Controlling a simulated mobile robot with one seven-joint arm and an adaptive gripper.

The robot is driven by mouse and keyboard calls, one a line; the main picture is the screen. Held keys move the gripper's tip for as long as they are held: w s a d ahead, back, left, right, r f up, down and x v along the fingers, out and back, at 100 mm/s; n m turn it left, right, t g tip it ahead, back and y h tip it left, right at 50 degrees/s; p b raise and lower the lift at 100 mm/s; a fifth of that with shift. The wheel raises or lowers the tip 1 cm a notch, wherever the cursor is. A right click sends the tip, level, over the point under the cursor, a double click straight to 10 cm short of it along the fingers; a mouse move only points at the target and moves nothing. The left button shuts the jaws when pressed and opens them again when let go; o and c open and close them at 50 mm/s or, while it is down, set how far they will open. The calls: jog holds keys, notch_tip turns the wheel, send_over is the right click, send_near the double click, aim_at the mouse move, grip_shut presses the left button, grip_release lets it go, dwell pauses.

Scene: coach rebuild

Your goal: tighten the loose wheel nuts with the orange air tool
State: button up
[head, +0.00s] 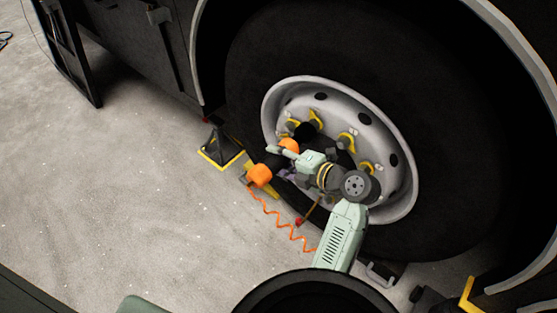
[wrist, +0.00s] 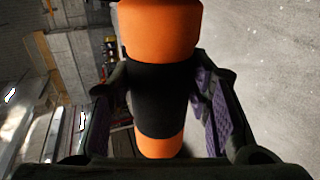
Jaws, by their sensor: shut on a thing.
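My gripper (head: 287,174) is at the lower left of the wheel's pale rim (head: 402,200) in the head view. It is shut on the orange air tool (head: 260,175), whose other orange end shows near the hub. In the wrist view the tool's black middle (wrist: 160,98) is between the purple pads, with orange above and below. Wheel nuts with yellow pointers (head: 346,141) sit around the hub; pointers differ in angle. My arm and the tool hide the lower-left nuts. I cannot tell whether the tool touches a nut.
An orange coiled hose (head: 290,222) hangs from the tool. A black stand on a yellow-edged base (head: 220,150) stands left of the black tyre (head: 250,70). The wheel arch curves close over the tyre. The grey floor (head: 120,200) at the left is mostly clear.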

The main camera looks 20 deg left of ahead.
aim_at(295, 152)
jog(key=shift+w+d+r+b, duration=0.1)
jog(key=shift+w+d+b, duration=0.25)
jog(key=shift+w+b, duration=0.5)
jog(key=shift+w+d+r+b, duration=0.1)
jog(key=shift+w+d+b, duration=0.2)
jog(key=shift+w+b, duration=0.5)
dwell(0.9)
jog(key=shift+w, duration=0.1)
grip_shut()
jog(key=shift+w+d+b, duration=0.1)
jog(key=shift+w+b, duration=0.05)
jog(key=shift+b, duration=0.25)
dwell(1.5)
jog(key=shift+b, duration=0.65)
dwell(2.2)
